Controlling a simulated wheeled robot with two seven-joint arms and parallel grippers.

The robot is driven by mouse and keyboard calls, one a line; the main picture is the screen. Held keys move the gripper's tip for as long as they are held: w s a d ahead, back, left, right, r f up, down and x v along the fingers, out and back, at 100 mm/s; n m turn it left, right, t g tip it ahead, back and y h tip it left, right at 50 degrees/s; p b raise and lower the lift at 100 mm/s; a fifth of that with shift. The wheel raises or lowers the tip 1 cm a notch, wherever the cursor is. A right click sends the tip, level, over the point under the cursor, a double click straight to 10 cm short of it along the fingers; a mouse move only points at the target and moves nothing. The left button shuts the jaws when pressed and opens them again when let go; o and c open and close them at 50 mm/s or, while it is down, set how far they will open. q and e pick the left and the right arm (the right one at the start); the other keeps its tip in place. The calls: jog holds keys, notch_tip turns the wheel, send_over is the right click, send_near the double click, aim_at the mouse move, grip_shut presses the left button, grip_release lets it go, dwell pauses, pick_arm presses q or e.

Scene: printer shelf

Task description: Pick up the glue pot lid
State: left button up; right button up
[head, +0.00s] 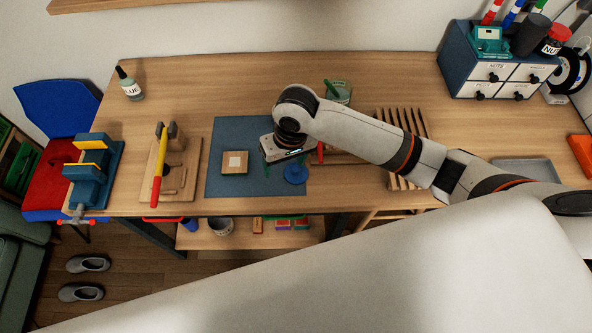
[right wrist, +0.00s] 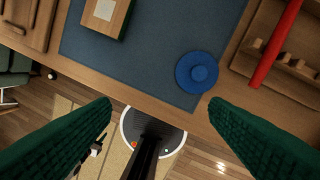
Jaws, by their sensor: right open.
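The glue pot lid appears to be the round blue lid with a raised knob (head: 295,174), lying on the front right part of a blue mat (head: 227,136). In the right wrist view the lid (right wrist: 197,71) is knob up, beyond the fingertips and nearer the right finger. My left gripper is not in view.
A wooden block with a pale square (head: 235,162) lies on the mat. A tool board with a red-handled tool (right wrist: 277,42) is right of the lid. A slotted wooden rack (head: 412,124) and a green pot (head: 340,91) stand near my right arm. The table's front edge is close.

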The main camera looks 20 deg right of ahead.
jog(key=w+d+r+m+h, duration=0.1)
jog(key=w+d+r, duration=0.1)
jog(key=d, duration=0.1)
jog(key=p, duration=0.2)
send_over(297, 170)
jog(key=shift+m+g+h, duration=0.3)
notch_tip(297, 170, down, 7)
jog(key=shift+a+r, duration=0.1)
jog(key=shift+r, duration=0.05)
notch_tip(297, 170, down, 4)
jog(key=shift+f+p, duration=0.1)
jog(key=shift+p, duration=0.5)
jog(key=shift+f, duration=0.55)
jog(key=c, duration=0.7)
